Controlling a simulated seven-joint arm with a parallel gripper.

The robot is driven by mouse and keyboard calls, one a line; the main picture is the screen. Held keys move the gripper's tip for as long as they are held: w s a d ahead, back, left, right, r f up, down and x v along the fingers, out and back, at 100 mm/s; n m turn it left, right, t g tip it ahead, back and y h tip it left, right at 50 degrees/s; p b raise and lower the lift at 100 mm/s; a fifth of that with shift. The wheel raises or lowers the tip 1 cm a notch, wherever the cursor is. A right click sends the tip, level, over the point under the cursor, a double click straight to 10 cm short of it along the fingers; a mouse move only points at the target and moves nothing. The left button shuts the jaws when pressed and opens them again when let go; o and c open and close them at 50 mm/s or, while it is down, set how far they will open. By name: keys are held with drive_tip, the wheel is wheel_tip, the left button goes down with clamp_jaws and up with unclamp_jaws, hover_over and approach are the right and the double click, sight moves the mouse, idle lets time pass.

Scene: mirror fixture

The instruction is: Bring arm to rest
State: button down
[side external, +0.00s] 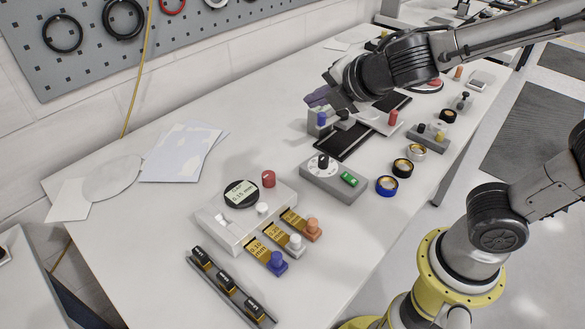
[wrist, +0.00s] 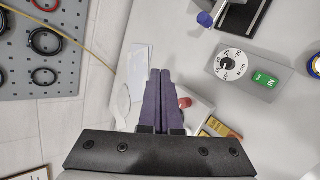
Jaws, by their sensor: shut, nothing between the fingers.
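My gripper (side external: 318,97) is held above the white table in the side external view, over the far side of the dark plate fixture (side external: 333,147). Its purple fingers also show in the wrist view (wrist: 160,75), pressed together with nothing between them. The fixture has grey blocks, a blue knob (side external: 321,118) and a red knob (side external: 393,117). My gripper and wrist hide part of it. In the wrist view only a corner of the fixture (wrist: 243,17) shows, at the top right.
A grey dial box (side external: 334,180) with a green switch stands in front of the fixture. Tape rolls (side external: 387,186) line the right edge. Papers (side external: 180,152) lie at left; a pegboard (side external: 100,45) hangs behind.

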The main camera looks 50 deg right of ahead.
drive_tip(key=s+d+r+m+g+h, duration=0.1)
drive_tip(key=s+d+r+m+g, duration=0.1)
drive_tip(key=s+d+m, duration=0.9)
drive_tip(key=s+a+f+m+g+y, duration=0.2)
drive_tip(key=s+a+m, duration=0.4)
drive_tip(key=m, duration=0.3)
wheel_tip(320, 180, down, 2)
drive_tip(key=shift+s+a+f+y, duration=0.15)
drive_tip(key=shift+s+a+y, duration=0.2)
drive_tip(key=shift+s+y, duration=0.4)
